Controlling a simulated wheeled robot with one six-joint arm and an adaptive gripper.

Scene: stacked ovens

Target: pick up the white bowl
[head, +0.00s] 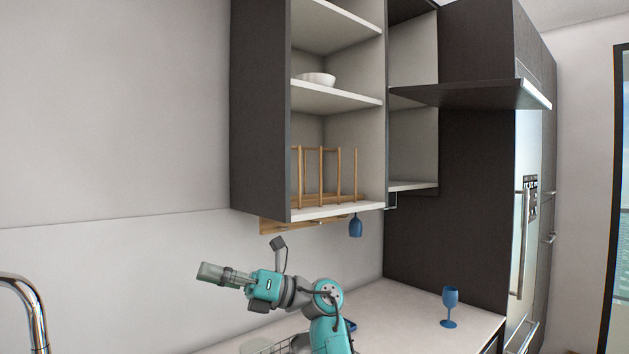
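The white bowl (317,79) stands upright on the middle shelf of the open dark wall cabinet, near its left side. My gripper (207,271) is well below and to the left of the bowl, in front of the white wall, pointing left. It is far from the bowl and not touching it. The gripper is small and seen from the side, so I cannot tell if its fingers are open or shut.
A wooden rack (322,176) stands on the shelf below the bowl. A blue glass (355,227) hangs under the cabinet. Another blue glass (450,305) stands on the counter (400,310). A tap (28,310) is at far left. An overhead panel (475,94) juts out at right.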

